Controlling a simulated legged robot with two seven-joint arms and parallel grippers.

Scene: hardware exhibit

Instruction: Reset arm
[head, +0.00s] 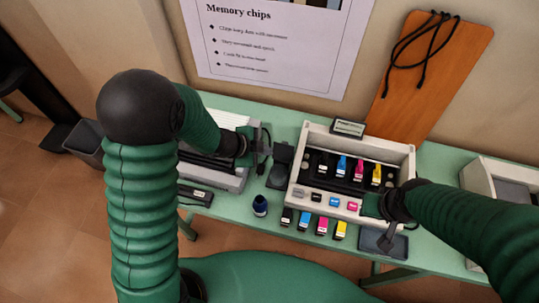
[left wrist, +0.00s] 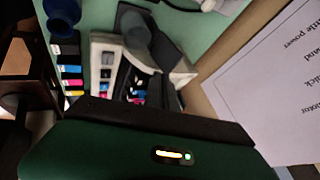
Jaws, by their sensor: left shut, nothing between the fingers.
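My left arm, green and ribbed with a black elbow, comes in from the left of the head view. My left gripper (head: 264,150) is shut and empty above the table, just right of a light grey machine (head: 228,180) and left of the printer. My right arm reaches in from the right. My right gripper (head: 386,238) points down at the printer's front right corner, over a dark flat pad (head: 397,246); whether its fingers are open cannot be told.
An open white printer (head: 407,158) holds several ink cartridges, with more (head: 322,226) in front of it on the green table (head: 285,118). A dark blue bottle (head: 260,205) stands left of them. A brown board (head: 440,75) leans on the wall. Another pale machine (head: 480,177) stands right.

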